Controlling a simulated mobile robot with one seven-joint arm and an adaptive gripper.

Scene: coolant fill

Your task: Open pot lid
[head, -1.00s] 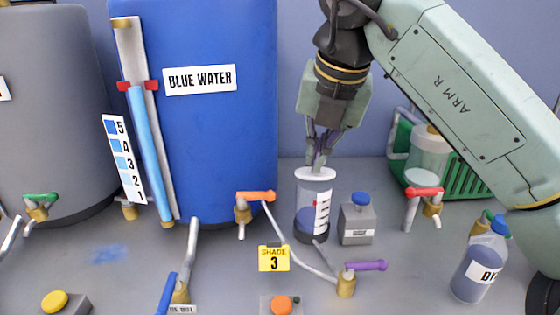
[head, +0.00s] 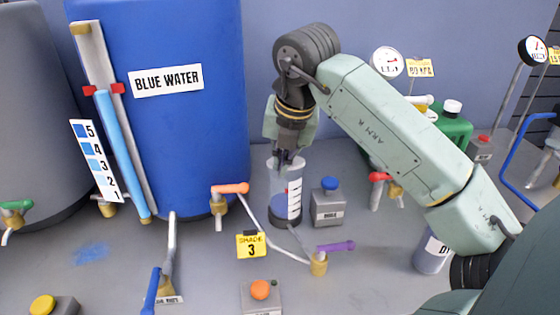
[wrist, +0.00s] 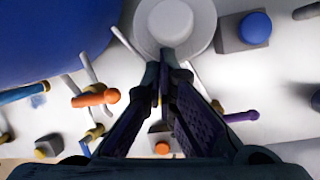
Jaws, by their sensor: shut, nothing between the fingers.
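In the head view my gripper largely hides the lid. My gripper (head: 287,166) points down at the top of the pot. In the wrist view its fingers (wrist: 164,68) are closed together with nothing held, and the tips overlap the lid's near edge. I cannot tell whether they touch it.
A grey box with a blue cap (head: 328,202) stands close right of the pot. An orange-handled tap (head: 228,190) is to the left, a purple-handled tap (head: 333,248) in front. A blue tank (head: 170,130) rises behind left. A dye bottle (head: 432,254) stands right, partly behind my arm.

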